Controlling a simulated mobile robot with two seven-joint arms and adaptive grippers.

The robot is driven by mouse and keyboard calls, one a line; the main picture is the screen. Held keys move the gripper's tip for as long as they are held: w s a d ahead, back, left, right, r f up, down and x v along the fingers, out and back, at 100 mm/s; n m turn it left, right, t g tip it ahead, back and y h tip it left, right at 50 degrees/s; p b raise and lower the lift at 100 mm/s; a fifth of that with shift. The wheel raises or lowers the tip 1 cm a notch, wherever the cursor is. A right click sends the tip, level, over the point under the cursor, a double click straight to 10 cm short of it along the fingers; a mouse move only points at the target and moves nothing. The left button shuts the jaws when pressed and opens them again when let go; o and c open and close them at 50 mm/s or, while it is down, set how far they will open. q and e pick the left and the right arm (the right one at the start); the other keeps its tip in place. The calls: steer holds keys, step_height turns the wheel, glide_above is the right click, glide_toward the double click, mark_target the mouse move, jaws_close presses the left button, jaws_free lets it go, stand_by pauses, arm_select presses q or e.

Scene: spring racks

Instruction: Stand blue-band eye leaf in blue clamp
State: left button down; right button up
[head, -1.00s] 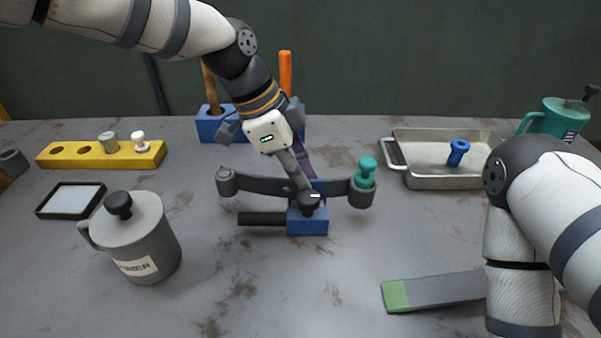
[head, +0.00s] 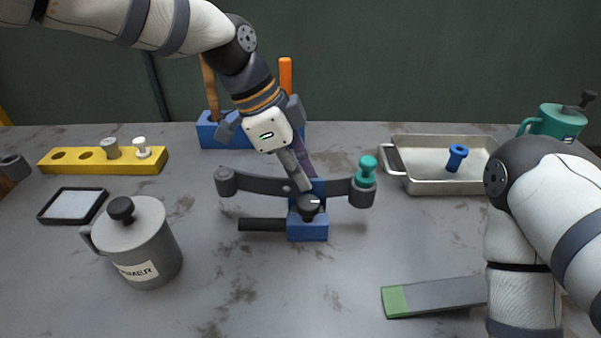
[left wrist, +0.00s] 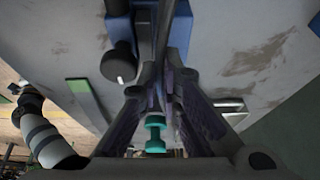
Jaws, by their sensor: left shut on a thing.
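The eye leaf (head: 256,186) is a dark, curved bar with a round eye at each end. It lies crosswise just above and behind the blue clamp (head: 307,231); I cannot tell whether it touches the jaws, and I make out no sure blue band. A teal pin (head: 367,167) stands at its right eye. My left gripper (head: 300,178) is shut on the leaf near its middle, from above. The left wrist view shows the leaf (left wrist: 163,35) edge-on beside the clamp's black knob (left wrist: 120,64). My right gripper is out of view.
A green-ended grey leaf (head: 440,295) lies front right. A metal tray (head: 428,184) with a blue pin (head: 457,157) stands back right. A grey canister (head: 140,250), a black-rimmed pad (head: 72,205) and a yellow rack (head: 100,159) stand left. The front middle is clear.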

arm_select(q)
steer(key=shift+f, duration=1.35)
stand_by(1.0)
steer(key=shift+r, duration=0.2)
steer(key=shift+r, duration=0.6)
steer(key=shift+r, duration=0.2)
stand_by(0.3)
steer(key=shift+r, duration=0.35)
steer(key=shift+r, duration=0.15)
steer(key=shift+f, duration=1.2)
stand_by(1.1)
